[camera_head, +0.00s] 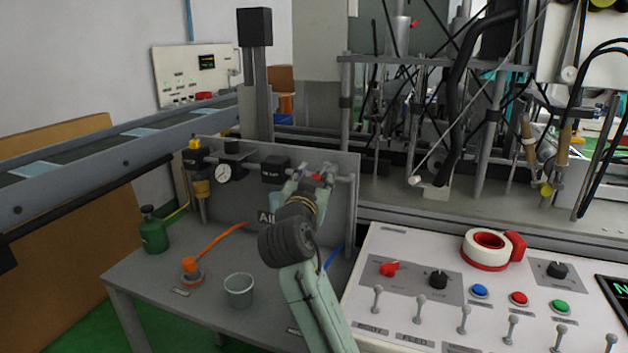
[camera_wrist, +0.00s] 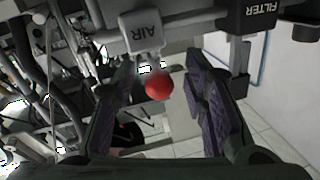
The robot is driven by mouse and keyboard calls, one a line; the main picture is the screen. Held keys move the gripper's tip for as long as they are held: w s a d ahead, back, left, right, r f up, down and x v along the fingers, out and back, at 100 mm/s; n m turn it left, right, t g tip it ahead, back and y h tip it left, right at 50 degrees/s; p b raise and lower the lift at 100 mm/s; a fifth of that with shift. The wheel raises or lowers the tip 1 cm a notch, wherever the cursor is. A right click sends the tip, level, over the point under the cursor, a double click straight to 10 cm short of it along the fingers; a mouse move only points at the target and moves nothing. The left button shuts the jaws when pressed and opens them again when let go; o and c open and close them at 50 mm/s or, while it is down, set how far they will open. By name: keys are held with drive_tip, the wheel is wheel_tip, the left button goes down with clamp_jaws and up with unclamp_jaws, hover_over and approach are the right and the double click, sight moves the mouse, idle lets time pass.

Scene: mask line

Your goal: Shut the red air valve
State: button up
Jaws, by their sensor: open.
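The red air valve's round red knob (camera_wrist: 159,85) shows in the wrist view below a pale block marked AIR (camera_wrist: 144,35). In the head view only a small red patch of the valve (camera_head: 316,176) shows, mostly hidden behind my gripper. My gripper (camera_wrist: 165,78) is open, with one dark finger on each side of the red knob and visible gaps between. In the head view my gripper (camera_head: 312,182) is in front of the grey upright panel (camera_head: 342,205), at its right part. I cannot tell how far the valve is turned.
The panel carries a pressure gauge (camera_head: 222,174) and a black box (camera_head: 275,169). A grey cup (camera_head: 239,290), an orange-handled item (camera_head: 191,269) and a green can (camera_head: 153,233) stand on the table. A control console (camera_head: 410,250) with knobs and a tape roll (camera_head: 487,247) is at right.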

drive_tip(key=v, duration=1.2)
